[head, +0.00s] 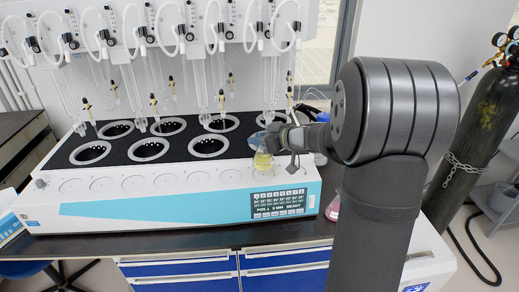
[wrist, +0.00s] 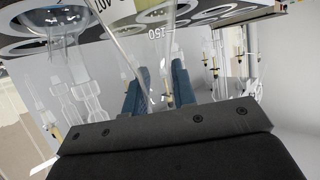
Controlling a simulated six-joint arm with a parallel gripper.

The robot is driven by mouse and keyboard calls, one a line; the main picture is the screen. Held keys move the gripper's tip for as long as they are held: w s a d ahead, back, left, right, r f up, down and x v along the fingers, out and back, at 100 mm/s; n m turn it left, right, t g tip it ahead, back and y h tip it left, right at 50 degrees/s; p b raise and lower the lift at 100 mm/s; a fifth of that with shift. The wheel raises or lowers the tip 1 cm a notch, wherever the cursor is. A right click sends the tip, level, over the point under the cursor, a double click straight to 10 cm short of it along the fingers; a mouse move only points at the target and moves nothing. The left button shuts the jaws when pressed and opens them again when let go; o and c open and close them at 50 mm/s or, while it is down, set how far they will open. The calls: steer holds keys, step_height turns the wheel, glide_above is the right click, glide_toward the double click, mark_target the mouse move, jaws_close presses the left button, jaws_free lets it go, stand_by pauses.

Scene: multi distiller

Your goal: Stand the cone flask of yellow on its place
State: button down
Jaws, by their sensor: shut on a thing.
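The cone flask of yellow (head: 263,161) is clear glass with pale yellow liquid low in it. My gripper (head: 270,142) is shut on the flask's upper part, coming from the right. The liquid does not show clearly there.
Several empty round places line the ledge to the left. Behind are the black deck with metal-ringed wells (head: 149,149) and hanging glass tubes (head: 197,85). A pink flask (head: 333,208) stands right of the distiller, partly behind my arm. A gas cylinder (head: 478,125) is far right.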

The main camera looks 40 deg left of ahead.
mark_target(259, 149)
steer(key=shift+f, duration=1.95)
steer(key=shift+f, duration=0.1)
steer(key=c, duration=1.2)
jaws_free()
steer(key=shift+d+r, duration=0.25)
steer(key=shift+d, duration=0.05)
steer(key=v, duration=1.1)
steer(key=shift+d, duration=0.2)
